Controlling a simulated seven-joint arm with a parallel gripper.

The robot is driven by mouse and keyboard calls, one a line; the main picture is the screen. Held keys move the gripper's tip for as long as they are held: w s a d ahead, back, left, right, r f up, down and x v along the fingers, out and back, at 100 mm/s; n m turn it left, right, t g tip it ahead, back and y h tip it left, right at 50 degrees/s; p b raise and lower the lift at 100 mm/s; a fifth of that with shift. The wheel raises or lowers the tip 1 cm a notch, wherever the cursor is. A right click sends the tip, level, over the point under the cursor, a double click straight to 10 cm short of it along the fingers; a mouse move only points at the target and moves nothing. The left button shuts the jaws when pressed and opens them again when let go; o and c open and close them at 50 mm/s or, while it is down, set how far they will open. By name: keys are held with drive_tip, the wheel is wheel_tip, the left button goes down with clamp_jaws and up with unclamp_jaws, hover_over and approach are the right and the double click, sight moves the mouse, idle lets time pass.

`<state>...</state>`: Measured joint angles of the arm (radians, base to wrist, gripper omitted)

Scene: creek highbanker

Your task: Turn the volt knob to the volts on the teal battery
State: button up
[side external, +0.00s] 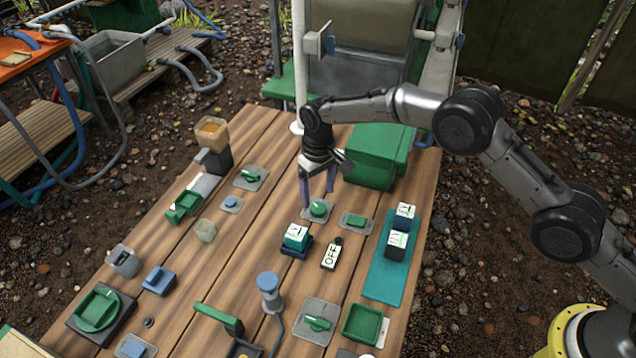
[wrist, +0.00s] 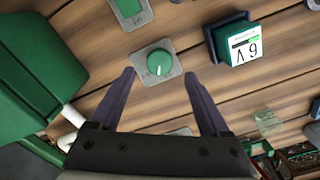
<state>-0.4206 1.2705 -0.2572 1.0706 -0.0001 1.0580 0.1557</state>
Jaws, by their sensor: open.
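A round green knob on a grey square plate (side external: 319,210) sits mid-table; in the wrist view the knob (wrist: 159,62) has a short white mark pointing down toward my gripper. My gripper (side external: 318,199) is open and empty, pointing down at the knob. In the wrist view the knob lies just beyond and between the fingertips (wrist: 159,76), apparently untouched. The teal battery (side external: 297,235) stands in a dark blue holder left of the knob's front. In the wrist view its white label (wrist: 244,46) shows a V and a digit, 6 or 9; I cannot tell which.
An OFF switch (side external: 331,253) lies in front of the knob, and a green rocker on a plate (side external: 355,221) to its right. Two dark batteries stand on a teal mat (side external: 382,284). A green box (side external: 377,157) stands close behind. Other green controls (side external: 318,322) sit nearer the front.

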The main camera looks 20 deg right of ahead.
sight(318, 207)
drive_tip(key=shift+f, duration=2.6)
drive_tip(key=c, duration=1.1)
drive_tip(key=n, duration=0.6)
drive_tip(key=o, duration=1.1)
